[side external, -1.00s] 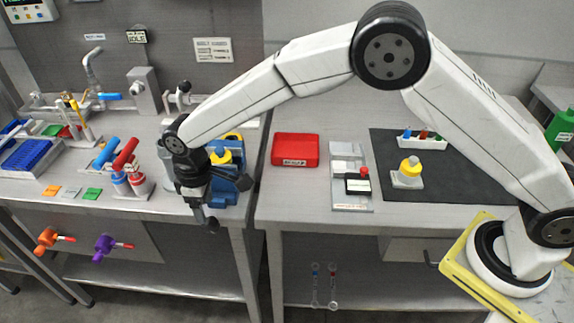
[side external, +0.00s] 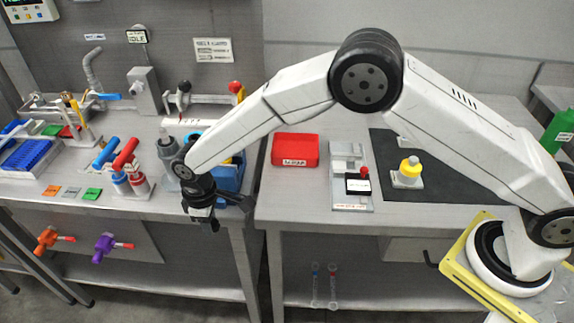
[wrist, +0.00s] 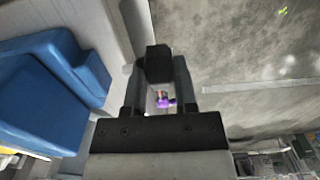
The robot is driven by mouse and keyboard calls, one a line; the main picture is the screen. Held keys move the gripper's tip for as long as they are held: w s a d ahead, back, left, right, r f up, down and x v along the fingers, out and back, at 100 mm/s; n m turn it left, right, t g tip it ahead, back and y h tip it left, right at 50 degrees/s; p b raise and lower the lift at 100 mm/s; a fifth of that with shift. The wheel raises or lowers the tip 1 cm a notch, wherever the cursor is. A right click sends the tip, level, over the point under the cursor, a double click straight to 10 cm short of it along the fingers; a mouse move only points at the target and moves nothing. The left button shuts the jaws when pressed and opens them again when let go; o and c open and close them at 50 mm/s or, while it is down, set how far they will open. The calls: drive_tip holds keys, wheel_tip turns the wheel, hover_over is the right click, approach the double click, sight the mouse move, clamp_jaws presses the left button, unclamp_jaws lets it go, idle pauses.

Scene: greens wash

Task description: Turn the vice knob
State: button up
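The blue vice (side external: 232,172) stands at the front edge of the left bench, partly hidden behind my gripper in the side view. Its blue body (wrist: 45,90) fills the left of the wrist view. A dark bar (side external: 237,201) sticks out to the right beside my gripper; I cannot tell whether it is the vice knob or part of the gripper. My gripper (side external: 213,224) points down just in front of the vice and the bench edge. In the wrist view its fingertips (wrist: 158,62) look together, to the right of the blue body and apart from it. No knob shows clearly.
Orange (side external: 46,240) and purple (side external: 104,243) valves stick out below the bench front. Red and blue handled fittings (side external: 126,160) stand left of my gripper. A red tray (side external: 295,149) lies on the right bench. A gap separates the benches.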

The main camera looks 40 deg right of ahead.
clamp_jaws()
drive_tip(key=shift+s+t+y, duration=0.1)
drive_tip(key=shift+t+y, duration=0.3)
drive_tip(key=shift+s+f+t+y, duration=0.1)
drive_tip(key=shift+s+t+y, duration=0.1)
drive_tip(key=shift+t+y, duration=0.8)
drive_tip(key=shift+d+t+y, duration=0.1)
drive_tip(key=shift+t+y, duration=0.2)
drive_tip(key=o, duration=0.6)
unclamp_jaws()
drive_tip(key=shift+c, duration=0.2)
drive_tip(key=shift+d, duration=0.1)
